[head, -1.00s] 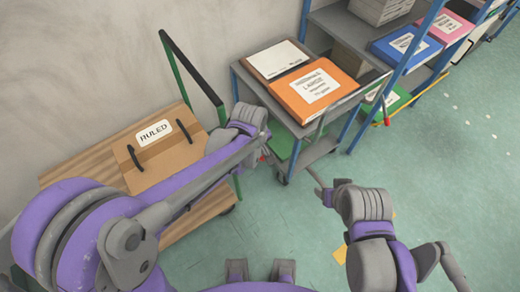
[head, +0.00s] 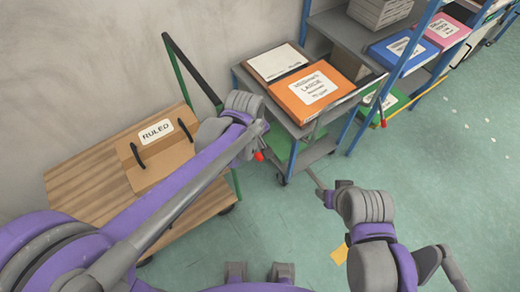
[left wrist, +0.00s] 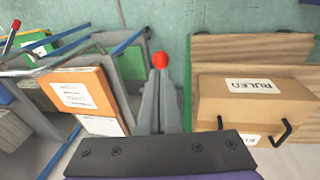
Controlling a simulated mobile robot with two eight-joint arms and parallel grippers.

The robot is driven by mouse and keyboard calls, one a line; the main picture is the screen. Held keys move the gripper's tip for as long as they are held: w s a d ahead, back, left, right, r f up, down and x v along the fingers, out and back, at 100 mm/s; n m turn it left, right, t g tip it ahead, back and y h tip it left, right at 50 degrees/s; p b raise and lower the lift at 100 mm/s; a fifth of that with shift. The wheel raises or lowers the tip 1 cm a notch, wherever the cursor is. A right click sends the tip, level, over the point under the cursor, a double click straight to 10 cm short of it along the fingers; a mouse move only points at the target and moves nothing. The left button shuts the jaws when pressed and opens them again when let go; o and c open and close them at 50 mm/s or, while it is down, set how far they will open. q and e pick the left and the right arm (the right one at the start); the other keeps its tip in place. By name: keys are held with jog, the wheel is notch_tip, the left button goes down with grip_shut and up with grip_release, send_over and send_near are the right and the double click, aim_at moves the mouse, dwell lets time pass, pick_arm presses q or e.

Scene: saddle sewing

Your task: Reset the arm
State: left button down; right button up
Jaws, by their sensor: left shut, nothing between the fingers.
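My left gripper (left wrist: 161,80) is shut and empty in the left wrist view, pointing toward the green floor. In the head view its arm reaches across from the lower left, with its hand between the wooden cart and the grey trolley; its fingers are mostly hidden. A red knob (head: 259,156) shows beside that hand, and a red knob (left wrist: 160,59) lines up with the fingertips in the wrist view; I cannot tell whether they touch. My right gripper (head: 318,182) is at lower right over open floor. Its jaw opening is unclear.
The wooden cart (head: 75,181) carries a cardboard box labelled RULED (head: 160,157). The grey trolley (head: 300,131) holds an orange box (head: 312,91) and a white-labelled box (head: 277,62). A blue-framed shelf (head: 400,70) stands at right. Floor (head: 450,190) at right is mostly clear.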

pick_arm(q)
jog(key=v, duration=0.5)
jog(key=shift+s+r, duration=0.1)
jog(key=shift+r, duration=0.1)
jog(key=shift+a, duration=0.1)
jog(key=s+a+f+m+t, duration=0.1)
jog(key=s+a+m, duration=0.2)
jog(key=s+a, duration=0.3)
jog(key=s+a+f+m+t+y, duration=0.1)
jog(key=s+a+f+m+t, duration=0.1)
jog(key=s+a+m, duration=0.2)
jog(key=s+a, duration=0.3)
jog(key=a, duration=0.2)
jog(key=shift+a+t, duration=0.3)
jog(key=shift+a, duration=0.05)
